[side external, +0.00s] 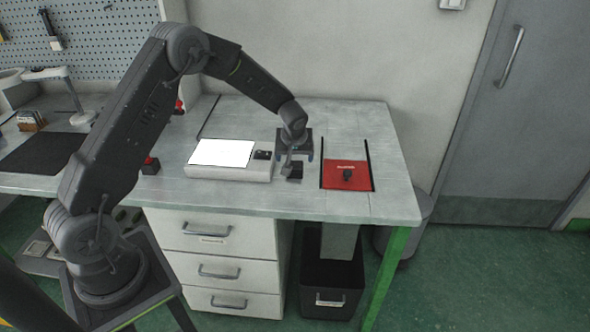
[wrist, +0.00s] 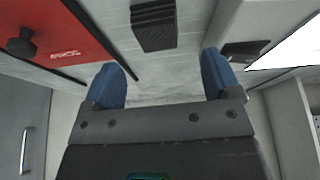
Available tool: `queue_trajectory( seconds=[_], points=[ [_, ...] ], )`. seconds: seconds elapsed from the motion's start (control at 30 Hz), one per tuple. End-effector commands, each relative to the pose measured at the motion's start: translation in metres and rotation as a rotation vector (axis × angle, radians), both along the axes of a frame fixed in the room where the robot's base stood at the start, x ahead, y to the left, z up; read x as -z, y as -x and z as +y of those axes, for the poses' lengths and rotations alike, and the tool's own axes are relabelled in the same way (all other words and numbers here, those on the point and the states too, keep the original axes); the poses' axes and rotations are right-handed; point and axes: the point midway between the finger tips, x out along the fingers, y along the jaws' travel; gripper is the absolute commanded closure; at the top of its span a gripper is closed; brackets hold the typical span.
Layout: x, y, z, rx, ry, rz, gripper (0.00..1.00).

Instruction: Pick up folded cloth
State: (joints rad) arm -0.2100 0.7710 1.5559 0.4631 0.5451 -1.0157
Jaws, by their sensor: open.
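A small dark layered block, which looks like the folded cloth (side external: 295,172), lies on the grey worktop between the white box and the red plate. In the wrist view the cloth (wrist: 153,25) shows its ridged folds near the top edge, beyond the fingertips. My gripper (side external: 294,156) is over the worktop close to the cloth, pointing down. Its two blue fingers (wrist: 163,78) are spread wide with nothing between them. The cloth is apart from both fingers in the wrist view. The exact height of the gripper above it is hard to tell.
A white box with a bright panel (side external: 222,153) stands left of the cloth. A red plate (side external: 340,184) with a black knob lies to the right between dark rails. A black bin (side external: 331,285) stands below the worktop. Bare worktop lies behind the gripper.

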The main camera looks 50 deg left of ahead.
Motion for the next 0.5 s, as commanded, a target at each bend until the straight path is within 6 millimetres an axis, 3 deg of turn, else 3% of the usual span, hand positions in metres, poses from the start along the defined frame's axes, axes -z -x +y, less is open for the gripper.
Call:
queue_trajectory(
  seconds=[0.5],
  points=[
    [0.052, -0.012, 0.013, 0.001, 0.002, -0.001, 0.17]
  ],
)
